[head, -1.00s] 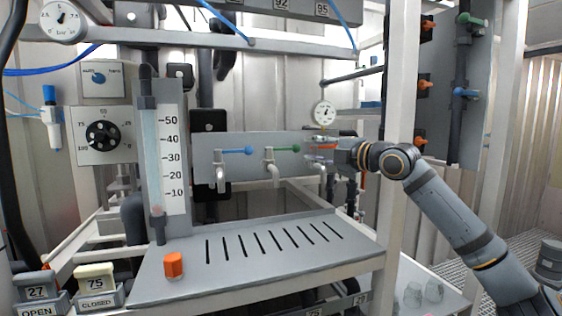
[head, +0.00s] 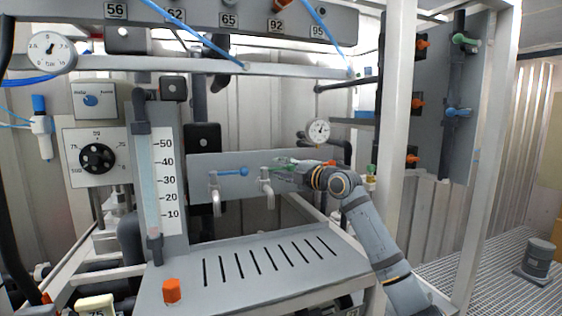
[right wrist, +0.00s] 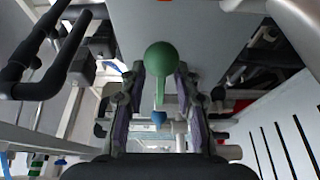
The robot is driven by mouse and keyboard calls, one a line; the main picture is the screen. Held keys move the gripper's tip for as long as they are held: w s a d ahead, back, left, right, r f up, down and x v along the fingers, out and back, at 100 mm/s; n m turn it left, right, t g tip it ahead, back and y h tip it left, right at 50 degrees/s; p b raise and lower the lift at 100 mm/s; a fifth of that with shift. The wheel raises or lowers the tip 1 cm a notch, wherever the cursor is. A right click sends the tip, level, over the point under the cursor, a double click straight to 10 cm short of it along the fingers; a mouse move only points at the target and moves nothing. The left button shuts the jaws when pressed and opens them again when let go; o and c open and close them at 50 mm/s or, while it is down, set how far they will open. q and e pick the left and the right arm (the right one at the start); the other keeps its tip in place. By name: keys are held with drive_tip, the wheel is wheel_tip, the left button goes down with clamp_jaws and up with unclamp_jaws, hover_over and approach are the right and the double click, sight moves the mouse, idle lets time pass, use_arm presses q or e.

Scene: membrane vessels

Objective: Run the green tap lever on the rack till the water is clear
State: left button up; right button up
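The green tap lever (head: 278,168) sits on the grey rack panel, pointing right above a pale spout (head: 268,192). I see no water stream below that spout. My right gripper (head: 288,164) is at the lever's end and partly covers it. In the right wrist view, the lever's green ball knob (right wrist: 161,56) lies between the open fingertips of the right gripper (right wrist: 160,78), with small gaps at the sides. My left gripper is not in view.
A blue tap lever (head: 232,172) is left of the green one. A slotted grey shelf (head: 300,268) lies below, with an orange cap (head: 172,290) on it. A scaled sight tube (head: 150,190) stands at left. A white post (head: 399,130) rises close to my right arm.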

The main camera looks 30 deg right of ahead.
drive_tip(key=shift+w+f, duration=0.1)
drive_tip(key=shift+w, duration=0.1)
drive_tip(key=shift+c, duration=0.4)
clamp_jaws()
